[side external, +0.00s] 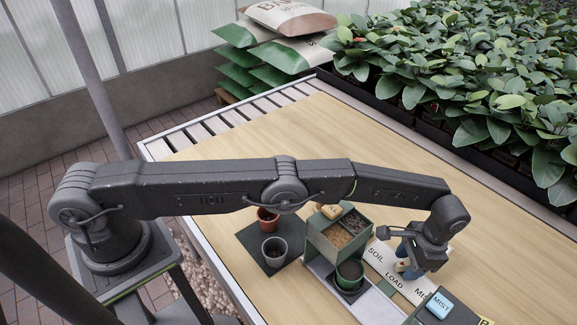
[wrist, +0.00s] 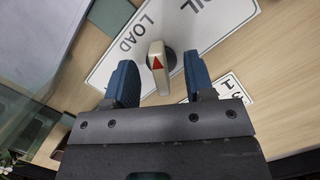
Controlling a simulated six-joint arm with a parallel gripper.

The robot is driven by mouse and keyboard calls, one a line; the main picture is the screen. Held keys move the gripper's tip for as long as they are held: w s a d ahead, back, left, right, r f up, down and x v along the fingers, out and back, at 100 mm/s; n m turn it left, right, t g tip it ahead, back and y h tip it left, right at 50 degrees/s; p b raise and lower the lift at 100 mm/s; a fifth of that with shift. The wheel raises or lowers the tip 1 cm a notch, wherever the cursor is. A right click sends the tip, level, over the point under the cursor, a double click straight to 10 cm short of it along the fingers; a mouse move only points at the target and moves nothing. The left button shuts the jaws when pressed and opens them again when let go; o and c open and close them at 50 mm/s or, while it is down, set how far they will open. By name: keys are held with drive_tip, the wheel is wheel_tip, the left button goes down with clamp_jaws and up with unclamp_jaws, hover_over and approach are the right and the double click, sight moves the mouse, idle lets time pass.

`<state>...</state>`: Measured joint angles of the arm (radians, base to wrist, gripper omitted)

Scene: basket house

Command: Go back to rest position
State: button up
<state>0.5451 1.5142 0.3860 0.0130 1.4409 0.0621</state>
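My arm stretches across the table in the side external view, and my gripper (side external: 414,264) points down low over the white label plate (side external: 378,254). In the wrist view my gripper (wrist: 162,82) is open, with its two blue fingers apart. A pale lever knob with a red arrow (wrist: 157,62) stands on the plate beside the word LOAD, in the gap between and just beyond the fingers. I see no finger touching it. In the side external view the knob is partly hidden by my gripper.
A green divided bin (side external: 318,238) holds granular material, with a green pot (side external: 350,271) below it. A terracotta pot (side external: 268,218) and a grey pot (side external: 274,250) stand on a dark mat. A blue MIST button (side external: 439,304) is near the front. The table's back is clear.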

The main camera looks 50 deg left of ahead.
drive_tip(key=c, duration=0.7)
drive_tip(key=n, duration=0.3)
drive_tip(key=n+h, duration=0.1)
drive_tip(key=n, duration=0.2)
drive_tip(key=shift+g, duration=0.3)
drive_tip(key=shift+n, duration=0.5)
drive_tip(key=o, duration=1.4)
